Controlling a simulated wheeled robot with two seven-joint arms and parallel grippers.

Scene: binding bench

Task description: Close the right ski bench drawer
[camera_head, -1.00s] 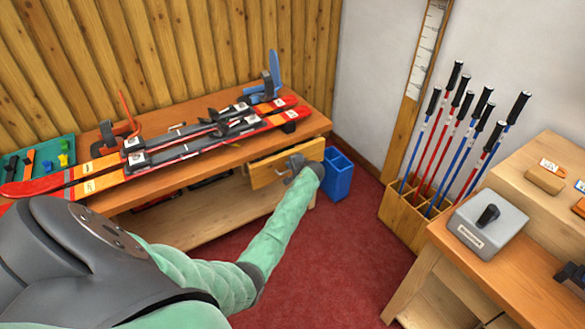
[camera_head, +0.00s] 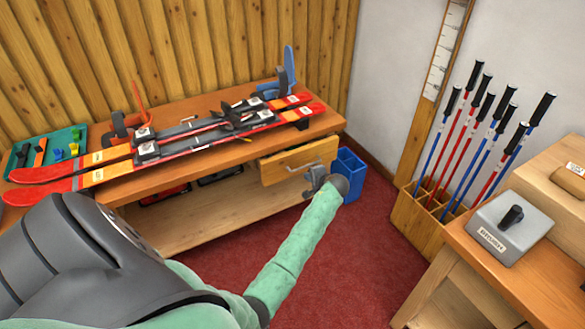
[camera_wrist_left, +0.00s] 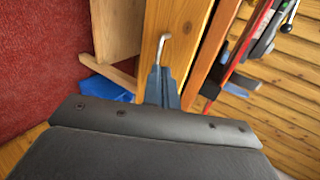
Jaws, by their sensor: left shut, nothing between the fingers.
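The right drawer of the ski bench has a light wooden front (camera_head: 275,172) with a metal bar handle (camera_head: 303,167). The front stands out a little from under the bench top at its right end, so the drawer looks partly open. In the left wrist view the drawer front (camera_wrist_left: 182,45) runs up the picture, with the handle (camera_wrist_left: 161,55) just ahead of the fingers. My left gripper (camera_head: 314,179) is shut and empty, just below and right of the handle. In the wrist view its fingers (camera_wrist_left: 162,82) are close to the drawer front; contact is unclear. My right gripper is out of view.
Red skis (camera_head: 200,140) lie on the bench top (camera_head: 215,103) with clamps and a teal tray (camera_head: 47,148). A blue bin (camera_head: 347,175) stands right beside my left gripper. A wooden pole rack (camera_head: 425,222) and another bench are at right. Red carpet (camera_head: 340,255) lies open between.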

